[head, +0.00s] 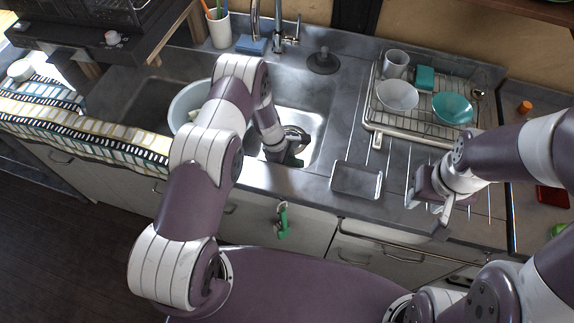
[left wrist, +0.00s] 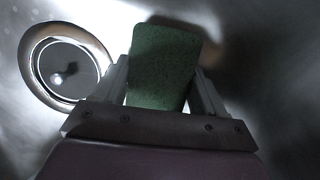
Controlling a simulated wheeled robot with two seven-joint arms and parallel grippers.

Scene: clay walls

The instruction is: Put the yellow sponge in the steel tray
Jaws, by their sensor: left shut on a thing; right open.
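My left gripper (head: 291,157) is down in the sink basin, shut on a flat block with a dark green, rough face. That green-faced sponge (left wrist: 163,68) stands between the fingers in the left wrist view, and no yellow side of it shows. In the head view my gripper and arm mostly hide it. The steel tray (head: 357,180) lies empty on the counter's front edge, right of the sink. My right gripper (head: 430,212) is open and empty over the counter, right of the tray.
The sink drain (left wrist: 70,70) is beside my left gripper. A pale tub (head: 184,106) holding something yellowish stands left of my left arm. A dish rack (head: 385,128) with bowls stands behind the tray. A blue sponge (head: 252,45) lies near the faucet (head: 284,40).

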